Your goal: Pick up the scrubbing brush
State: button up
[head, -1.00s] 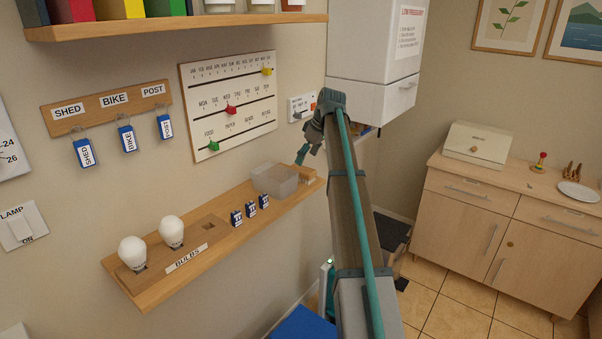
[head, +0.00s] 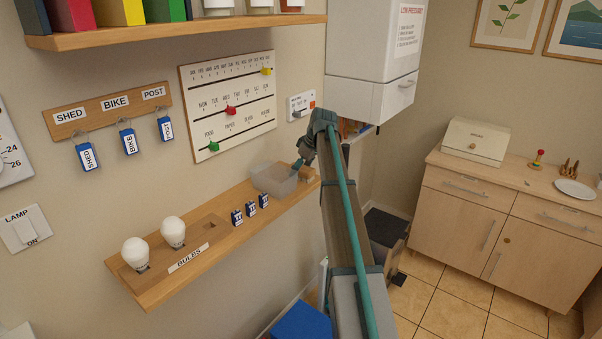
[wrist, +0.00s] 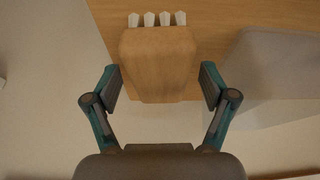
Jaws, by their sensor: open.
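The scrubbing brush (wrist: 158,65) shows in the wrist view as a wooden block with several white bristle tufts at its far end. It lies at the edge of the wooden shelf (wrist: 205,15). My gripper (wrist: 160,86) is open, with one finger on each side of the block's near part. I see gaps between the fingers and the block. In the head view my gripper (head: 298,164) is at the right end of the shelf, beside the clear grey bin.
The clear grey bin (head: 273,180) stands close to my gripper and also shows at right in the wrist view (wrist: 270,75). Small blue tags (head: 250,209) and two bulbs (head: 173,232) are further left on the shelf. A white cabinet (head: 370,50) hangs above.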

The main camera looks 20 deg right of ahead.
jog(key=shift+f, duration=0.25)
dwell(0.3)
jog(key=c, duration=1.3)
jog(key=shift+r, duration=0.1)
jog(key=shift+r, duration=0.45)
notch_tip(320, 180, up, 2)
jog(key=shift+w+r+b, duration=0.1)
jog(key=shift+b, duration=0.3)
jog(key=s+a+r+b, duration=0.2)
jog(key=s+r+b, duration=0.2)
jog(key=s+r, duration=0.6)
jog(key=s, duration=0.4)
jog(key=shift+a+r, duration=0.1)
